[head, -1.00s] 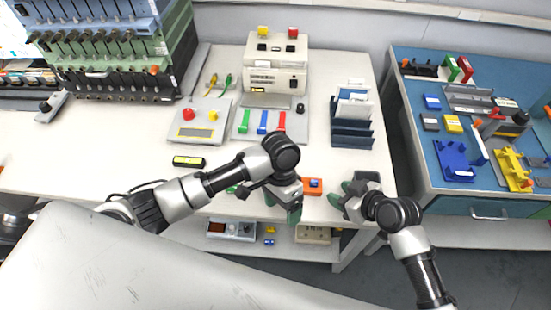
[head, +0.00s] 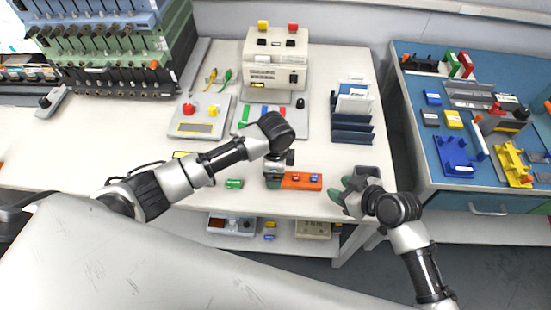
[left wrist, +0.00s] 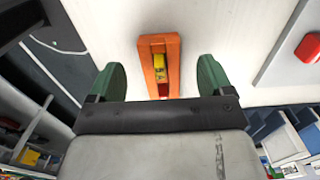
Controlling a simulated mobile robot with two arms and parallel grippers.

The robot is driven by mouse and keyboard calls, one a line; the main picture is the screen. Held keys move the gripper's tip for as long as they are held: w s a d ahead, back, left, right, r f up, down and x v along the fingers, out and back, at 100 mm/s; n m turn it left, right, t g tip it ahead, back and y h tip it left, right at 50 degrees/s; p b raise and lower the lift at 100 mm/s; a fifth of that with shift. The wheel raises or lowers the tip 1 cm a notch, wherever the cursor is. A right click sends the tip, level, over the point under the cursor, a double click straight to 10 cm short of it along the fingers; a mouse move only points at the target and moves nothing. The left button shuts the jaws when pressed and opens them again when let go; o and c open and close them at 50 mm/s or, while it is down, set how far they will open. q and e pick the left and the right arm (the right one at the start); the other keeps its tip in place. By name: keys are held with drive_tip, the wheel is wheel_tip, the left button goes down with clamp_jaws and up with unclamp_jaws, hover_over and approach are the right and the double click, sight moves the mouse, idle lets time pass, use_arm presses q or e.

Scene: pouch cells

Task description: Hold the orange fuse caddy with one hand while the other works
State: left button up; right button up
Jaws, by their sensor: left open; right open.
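The orange fuse caddy (head: 303,185) lies on the white table near its front edge, with small coloured pieces in its top. In the left wrist view the caddy (left wrist: 173,70) lies ahead between my left gripper's two green fingers, with a gap on each side, and a yellow and a red piece show in it. My left gripper (head: 273,173) is open at the caddy's left end and hides part of it. My right gripper (head: 345,190) is open and empty, to the right of the caddy and apart from it.
A green piece (head: 234,184) lies left of the caddy. Behind stand a plate with coloured bars (head: 300,125), a beige device (head: 276,60) and a dark blue rack (head: 351,135). A blue bench (head: 420,85) stands at right.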

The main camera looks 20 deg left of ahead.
use_arm(q)
drive_tip(key=shift+f, duration=2.05)
drive_tip(key=shift+c, duration=0.3)
drive_tip(key=c, duration=1)
